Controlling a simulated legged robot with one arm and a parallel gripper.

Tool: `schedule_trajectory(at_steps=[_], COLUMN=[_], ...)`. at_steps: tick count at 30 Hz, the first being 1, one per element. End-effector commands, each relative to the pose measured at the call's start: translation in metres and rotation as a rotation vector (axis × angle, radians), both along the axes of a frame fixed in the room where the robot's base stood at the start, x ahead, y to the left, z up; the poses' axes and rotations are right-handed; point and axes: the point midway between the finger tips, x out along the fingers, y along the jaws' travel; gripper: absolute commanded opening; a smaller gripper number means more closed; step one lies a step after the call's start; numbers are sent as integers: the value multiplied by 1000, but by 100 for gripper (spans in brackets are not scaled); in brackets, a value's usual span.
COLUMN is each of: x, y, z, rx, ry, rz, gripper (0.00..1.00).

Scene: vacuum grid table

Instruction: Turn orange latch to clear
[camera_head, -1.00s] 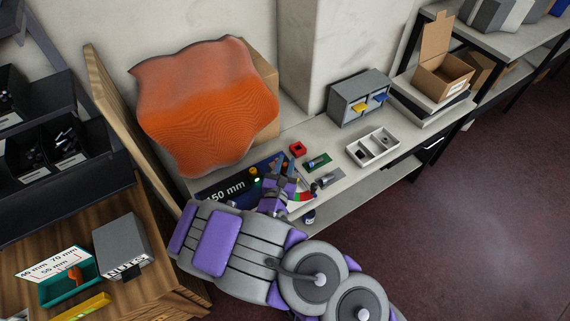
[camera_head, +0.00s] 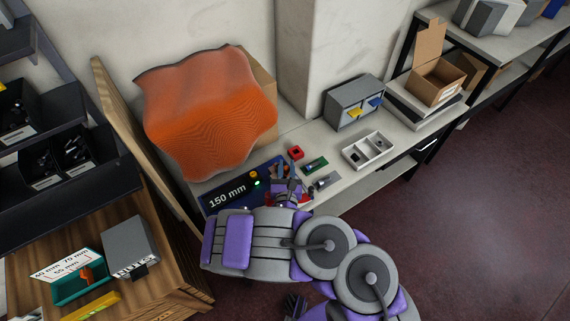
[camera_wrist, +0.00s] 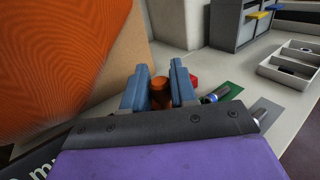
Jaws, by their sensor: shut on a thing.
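An orange, rounded piece (camera_wrist: 160,92), which looks like the orange latch, stands between the two blue-grey fingers of my gripper (camera_wrist: 158,88) in the wrist view. The fingers are shut on it, one on each side. Its lower part is hidden behind the gripper body. In the head view my gripper (camera_head: 284,184) is low over the bench, just right of the dark 150 mm panel (camera_head: 226,198). The latch cannot be made out clearly there, and which way it is turned cannot be told.
A red block (camera_head: 296,152) and a green board (camera_head: 315,165) lie close by on the bench. A white divided tray (camera_head: 368,151) and a grey drawer unit (camera_head: 352,102) stand to the right. A large orange wavy object (camera_head: 209,108) rises behind on the left.

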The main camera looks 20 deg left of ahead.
Motion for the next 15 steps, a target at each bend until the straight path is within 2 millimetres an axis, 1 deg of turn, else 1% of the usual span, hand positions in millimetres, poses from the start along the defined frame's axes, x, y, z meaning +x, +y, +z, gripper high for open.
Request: schedule_trajectory(at_steps=[8, 15], x=[7, 14], y=[-4, -7], z=[1, -2], rx=[-3, -2], ry=[-1, -3], rz=[112, 264], gripper=[0, 0])
